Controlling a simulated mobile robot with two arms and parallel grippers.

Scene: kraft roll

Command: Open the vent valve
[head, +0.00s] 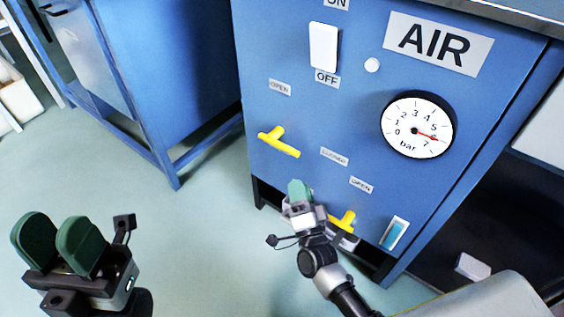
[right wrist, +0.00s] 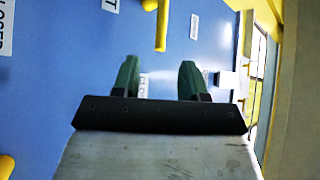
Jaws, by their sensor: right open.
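A blue cabinet panel (head: 300,110) carries two yellow valve handles. The upper handle (head: 280,142) sits between OPEN and CLOSED labels. The lower handle (head: 345,222) is below an OPEN label (head: 361,185), partly hidden by my right gripper (head: 300,190). My left gripper (head: 57,225) is over the floor, far from the panel.
The panel has a white ON/OFF switch (head: 323,47), a bar gauge (head: 418,125) with its needle between 6 and 7, and a blue-white indicator (head: 395,233). A blue-framed stand (head: 160,70) is at left. Open floor (head: 180,230) lies in front.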

